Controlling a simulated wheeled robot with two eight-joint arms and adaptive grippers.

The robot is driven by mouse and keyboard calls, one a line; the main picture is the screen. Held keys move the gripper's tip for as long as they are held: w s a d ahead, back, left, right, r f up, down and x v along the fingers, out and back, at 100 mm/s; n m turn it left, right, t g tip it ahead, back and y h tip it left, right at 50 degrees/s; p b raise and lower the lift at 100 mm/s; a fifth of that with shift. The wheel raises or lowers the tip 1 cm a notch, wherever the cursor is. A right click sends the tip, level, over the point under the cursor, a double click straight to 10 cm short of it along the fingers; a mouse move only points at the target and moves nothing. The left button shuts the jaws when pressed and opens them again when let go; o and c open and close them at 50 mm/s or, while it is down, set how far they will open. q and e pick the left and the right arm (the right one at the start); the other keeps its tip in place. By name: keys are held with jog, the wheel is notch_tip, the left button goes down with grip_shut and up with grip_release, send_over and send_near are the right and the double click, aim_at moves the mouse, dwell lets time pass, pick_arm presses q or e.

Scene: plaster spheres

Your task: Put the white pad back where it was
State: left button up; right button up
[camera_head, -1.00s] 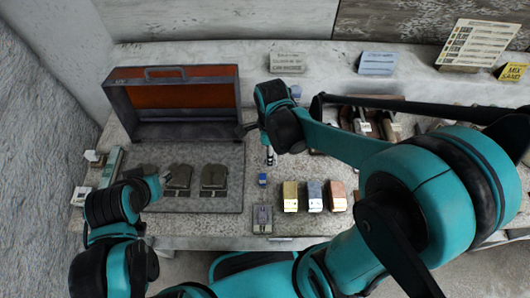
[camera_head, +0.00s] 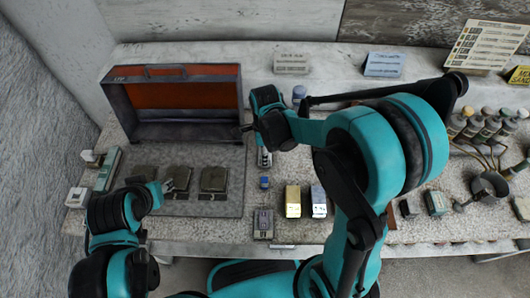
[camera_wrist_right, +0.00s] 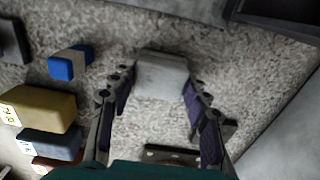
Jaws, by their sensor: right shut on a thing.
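The white pad (camera_wrist_right: 162,75) is a pale, rounded block between the fingertips of my right gripper (camera_wrist_right: 155,92) in the right wrist view. The fingers are shut on its two sides. In the head view my right gripper (camera_head: 265,157) points down over the speckled bench, just behind a small blue-and-white block; the pad is too small to make out clearly there. My left gripper (camera_head: 170,185) is low over the grey tray at the left, beside dark pads. Its finger gap is too small to judge.
An open dark case (camera_head: 172,130) with an orange lining stands behind the grey tray (camera_head: 205,208). The blue-and-white block (camera_head: 265,183), a yellow block (camera_head: 293,202) and a blue-grey block (camera_head: 318,200) lie near my right gripper. Bottles (camera_head: 487,128) stand at the right.

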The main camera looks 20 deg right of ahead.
jog(key=shift+f, duration=0.25)
jog(key=o, duration=1.2)
jog(key=shift+r, duration=0.1)
jog(key=shift+o, duration=0.2)
jog(key=shift+r, duration=0.1)
jog(key=shift+r, duration=0.3)
notch_tip(320, 180, up, 12)
jog(key=f+p, duration=0.1)
jog(key=p, duration=0.4)
jog(key=s+d+r+n+t, duration=0.2)
jog(key=s+n, duration=0.3)
jog(key=n, duration=0.5)
jog(key=s+d+r+n+t, duration=0.2)
jog(key=s+n+t, duration=0.3)
jog(key=n, duration=0.6)
jog(key=shift+s+d+r, duration=0.15)
jog(key=shift+d+r, duration=0.2)
jog(key=shift+r, duration=0.4)
